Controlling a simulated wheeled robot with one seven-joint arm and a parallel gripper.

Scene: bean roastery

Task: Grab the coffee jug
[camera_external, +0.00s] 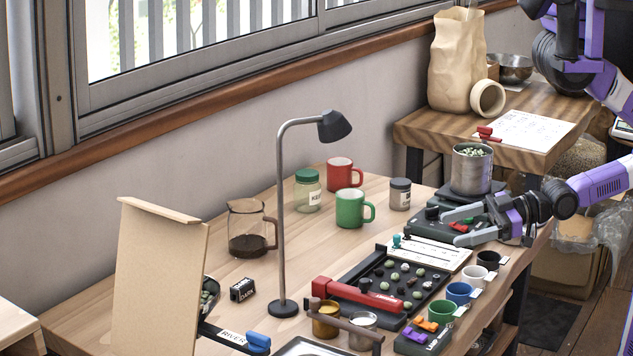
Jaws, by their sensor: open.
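The coffee jug (249,228) is a clear glass jug with a brown handle and dark coffee in its lower part. It stands upright on the wooden table, left of the lamp and near the wall. My gripper (450,227) is open and empty, over the right side of the table beside the white sheet, with its fingers pointing left. It is well apart from the jug. The lamp and mugs stand between the two in the picture.
A desk lamp (282,220) stands right of the jug. A green-lidded jar (307,192), a red mug (345,174) and a green mug (351,209) stand behind it. A small black DARK block (242,290) lies in front. An upright tan board (158,280) is at left.

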